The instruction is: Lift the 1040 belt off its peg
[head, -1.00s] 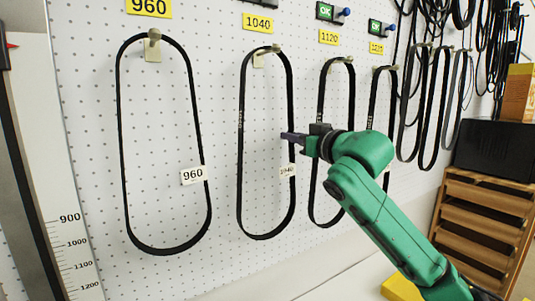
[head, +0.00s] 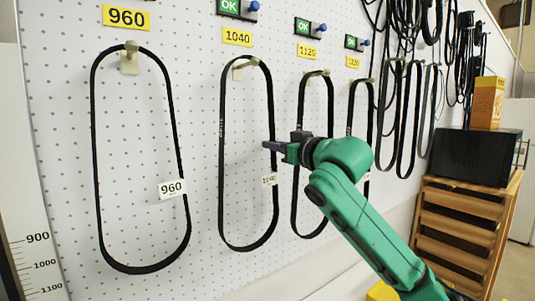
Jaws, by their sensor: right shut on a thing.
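The 1040 belt (head: 222,160) is a long black loop hanging against the white pegboard under the yellow 1040 label (head: 237,36). Its top runs over the beige peg (head: 245,67). A small white tag (head: 269,180) hangs on its right strand. My right gripper (head: 270,146) reaches in from the right and is shut on that right strand, just above the tag. The fingers hide a short piece of the strand. My left gripper is not in view.
The 960 belt (head: 94,150) hangs to the left. The 1120 belt (head: 297,170) hangs close on the right, partly behind my right gripper, with another belt (head: 352,105) beyond it. A black box (head: 475,157) stands on a wooden rack (head: 460,225) at the far right.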

